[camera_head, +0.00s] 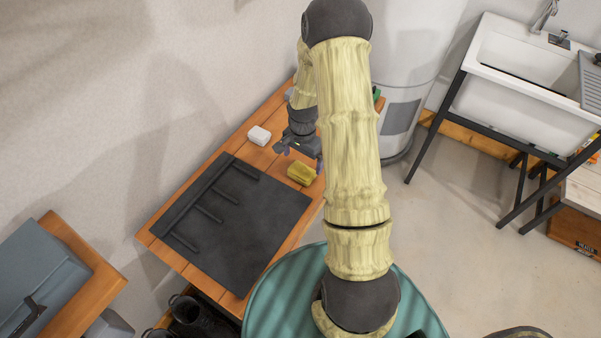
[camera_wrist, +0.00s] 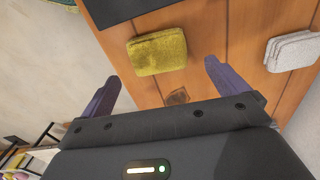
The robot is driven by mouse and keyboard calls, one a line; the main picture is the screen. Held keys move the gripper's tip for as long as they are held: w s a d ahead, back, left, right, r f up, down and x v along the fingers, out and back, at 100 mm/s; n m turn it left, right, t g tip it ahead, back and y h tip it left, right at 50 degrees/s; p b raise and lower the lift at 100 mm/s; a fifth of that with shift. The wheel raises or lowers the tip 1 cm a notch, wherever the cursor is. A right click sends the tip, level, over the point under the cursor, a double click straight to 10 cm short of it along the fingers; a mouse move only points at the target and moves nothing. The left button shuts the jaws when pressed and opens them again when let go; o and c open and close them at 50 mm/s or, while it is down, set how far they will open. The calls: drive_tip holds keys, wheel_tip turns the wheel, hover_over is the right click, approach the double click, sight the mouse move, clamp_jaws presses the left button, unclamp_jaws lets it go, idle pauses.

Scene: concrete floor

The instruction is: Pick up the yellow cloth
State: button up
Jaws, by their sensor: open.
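The yellow cloth (camera_head: 301,174) is a small folded pad on the wooden table (camera_head: 153,236), beside the right corner of a dark mat. In the wrist view the yellow cloth (camera_wrist: 157,52) lies ahead of and roughly between my fingers, apart from them. My gripper (camera_head: 299,152) is above the table near the cloth, on its far side in the head view. In the wrist view my gripper (camera_wrist: 160,80) shows two purple fingers spread wide with nothing between them.
A white folded cloth (camera_head: 259,135) lies on the table to the left; it also shows in the wrist view (camera_wrist: 292,52). The dark mat with raised bars (camera_head: 235,235) covers much of the table. A white tank (camera_head: 408,70) and a sink (camera_head: 515,65) stand right.

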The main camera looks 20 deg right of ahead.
sight(302, 170)
drive_tip(key=shift+s, duration=0.1)
drive_tip(key=shift+s+f, duration=0.1)
drive_tip(key=shift+f, duration=0.1)
drive_tip(key=shift+s+a+f+p, duration=0.1)
drive_tip(key=shift+a+f+p, duration=0.1)
drive_tip(key=shift+f, duration=1)
drive_tip(key=shift+s+a+f+p, duration=0.1)
drive_tip(key=shift+f+p, duration=0.05)
drive_tip(key=shift+f, duration=1)
drive_tip(key=shift+w, duration=0.1)
drive_tip(key=c, duration=1.1)
drive_tip(key=shift+o, duration=0.2)
drive_tip(key=shift+r, duration=0.1)
wheel_tip(302, 170, up, 10)
